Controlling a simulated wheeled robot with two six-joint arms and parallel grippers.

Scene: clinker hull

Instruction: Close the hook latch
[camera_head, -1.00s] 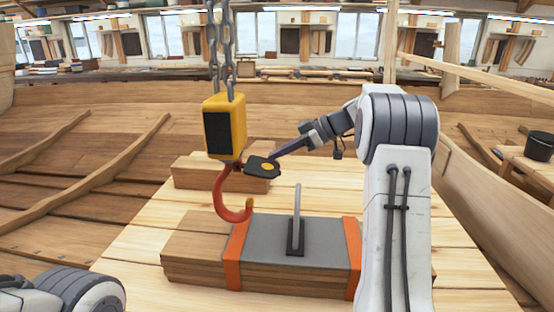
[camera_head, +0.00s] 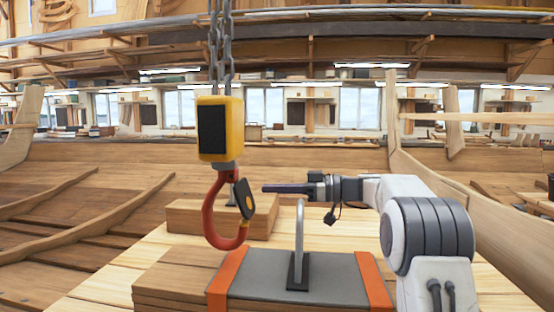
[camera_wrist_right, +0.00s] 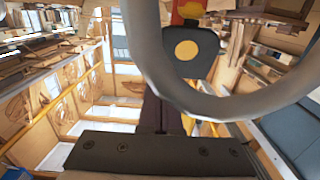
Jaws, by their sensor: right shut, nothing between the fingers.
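The red hook (camera_head: 208,208) hangs under a yellow block (camera_head: 205,104) on chains. Its dark latch (camera_head: 243,194), with a yellow dot, points down across the hook's mouth. In the right wrist view the latch (camera_wrist_right: 200,65) and red hook (camera_wrist_right: 189,9) show beyond my dark fingers (camera_wrist_right: 160,115). My left gripper is not in view.
A grey metal ring (camera_head: 299,230) stands on a grey plate (camera_head: 325,282) with orange straps (camera_head: 374,281), below my right gripper. A wooden block (camera_head: 190,219) lies behind the hook. Hull planking surrounds the bench.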

